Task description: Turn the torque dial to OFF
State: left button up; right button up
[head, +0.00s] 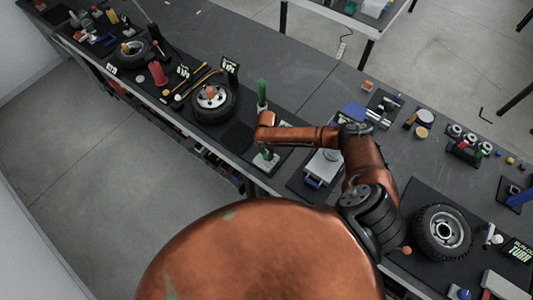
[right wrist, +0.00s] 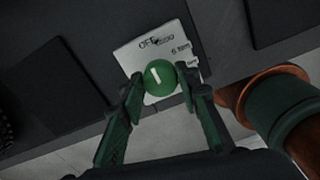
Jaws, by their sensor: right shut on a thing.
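The torque dial (right wrist: 159,78) is a round green knob with a short white mark, set on a white plate (right wrist: 133,55). The plate reads OFF at its top and 5 Nm to the right. The mark slants to the upper left, roughly toward OFF; I cannot tell if it lines up exactly. My right gripper (right wrist: 161,86) is shut on the dial, one dark green finger at each side. In the head view my right gripper (head: 266,152) points down at the plate near the bench's front edge, and hides most of the dial. My left gripper is not in view.
The dark bench (head: 310,85) runs diagonally. A wheel (head: 211,98) lies left of my right gripper, and another wheel (head: 443,232) lies at the lower right. A grey box (head: 322,165) sits just right of the gripper.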

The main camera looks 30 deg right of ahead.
aim_at(266, 154)
jog(key=shift+s, duration=0.1)
jog(key=o, duration=1.1)
jog(key=shift+o, duration=0.2)
notch_tip(266, 154, up, 12)
dwell(0.3)
